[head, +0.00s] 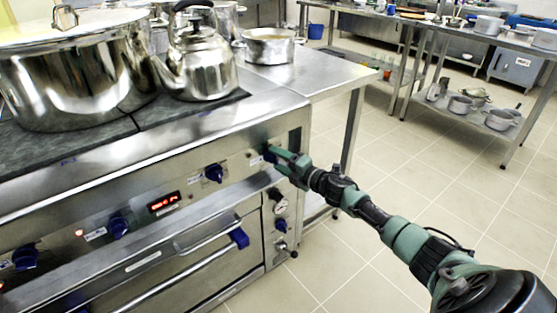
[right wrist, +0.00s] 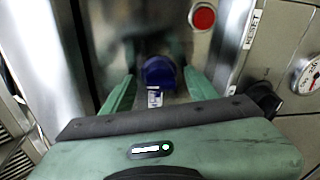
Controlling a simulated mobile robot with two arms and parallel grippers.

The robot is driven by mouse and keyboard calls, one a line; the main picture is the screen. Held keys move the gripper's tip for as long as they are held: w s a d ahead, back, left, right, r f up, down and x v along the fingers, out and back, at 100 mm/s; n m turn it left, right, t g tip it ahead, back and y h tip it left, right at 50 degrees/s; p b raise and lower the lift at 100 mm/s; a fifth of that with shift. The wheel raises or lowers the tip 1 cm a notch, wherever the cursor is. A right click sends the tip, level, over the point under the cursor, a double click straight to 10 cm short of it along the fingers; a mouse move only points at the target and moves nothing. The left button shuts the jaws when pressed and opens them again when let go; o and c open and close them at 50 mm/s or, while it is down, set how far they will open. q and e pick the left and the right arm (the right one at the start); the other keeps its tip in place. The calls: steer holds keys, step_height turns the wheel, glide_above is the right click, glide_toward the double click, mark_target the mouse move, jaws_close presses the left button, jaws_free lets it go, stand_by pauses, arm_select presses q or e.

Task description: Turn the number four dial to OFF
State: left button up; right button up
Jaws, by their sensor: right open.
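The stove's front panel carries a row of blue dials in the head view: one at the far left (head: 25,257), a second (head: 118,226), a third (head: 214,173) and a rightmost one (head: 269,155), partly hidden by my gripper. The number labels are too small to read. My right gripper (head: 280,158) is open at the rightmost dial. In the right wrist view, the blue dial (right wrist: 159,72) sits between the two green fingers, with gaps on both sides. A small label shows just below the dial. My left gripper is not in view.
A large pot (head: 75,80) and a kettle (head: 200,65) stand on the stove. A red button (right wrist: 203,17), a RESET label and a gauge (right wrist: 307,75) lie right of the dial in the wrist view. The tiled floor (head: 400,190) is open to the right.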

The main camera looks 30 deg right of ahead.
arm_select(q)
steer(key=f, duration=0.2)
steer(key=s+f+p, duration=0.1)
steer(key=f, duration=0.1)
arm_select(e)
steer(key=v, duration=0.7)
steer(key=shift+s, duration=0.25)
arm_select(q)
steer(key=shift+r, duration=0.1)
